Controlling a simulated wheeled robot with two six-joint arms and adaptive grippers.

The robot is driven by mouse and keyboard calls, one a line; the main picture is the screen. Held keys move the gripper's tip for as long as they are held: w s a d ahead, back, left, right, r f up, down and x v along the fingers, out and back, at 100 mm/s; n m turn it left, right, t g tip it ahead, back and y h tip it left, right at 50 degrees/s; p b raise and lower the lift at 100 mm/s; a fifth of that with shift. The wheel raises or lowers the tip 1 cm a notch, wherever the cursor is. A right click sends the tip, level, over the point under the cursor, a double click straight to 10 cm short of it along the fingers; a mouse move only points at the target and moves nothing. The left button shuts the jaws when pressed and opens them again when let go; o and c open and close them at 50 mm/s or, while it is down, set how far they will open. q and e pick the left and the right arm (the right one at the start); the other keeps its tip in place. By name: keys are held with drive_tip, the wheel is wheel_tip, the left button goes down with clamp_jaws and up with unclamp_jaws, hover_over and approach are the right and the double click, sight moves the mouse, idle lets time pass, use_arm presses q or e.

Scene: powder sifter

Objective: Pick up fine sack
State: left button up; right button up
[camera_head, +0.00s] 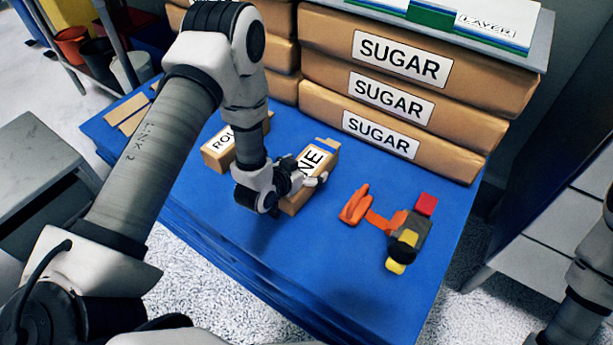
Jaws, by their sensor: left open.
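The fine sack (322,158) is a small tan pack on the blue table, with a white label of which "NE" shows. My left gripper (312,181) is open at the sack's near end. The fingers look close to or around it, but I cannot tell whether they touch. The wrist hides part of the sack's left side. A similar tan sack (218,153), its label partly readable as "ROU", lies just left, partly behind my left arm. My right arm shows only at the right edge; its gripper is out of view.
Large stacked sugar sacks (455,110) line the back of the blue table (345,275). An orange, grey and yellow tool (408,238) lies right of the fine sack. A grey cabinet (45,165) stands left, white drawers (535,235) right. The table's front is clear.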

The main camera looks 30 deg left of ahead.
use_arm(q)
drive_tip(key=c, duration=1.5)
drive_tip(key=shift+w, duration=0.1)
drive_tip(key=shift+c, duration=0.3)
drive_tip(key=shift+r, duration=0.15)
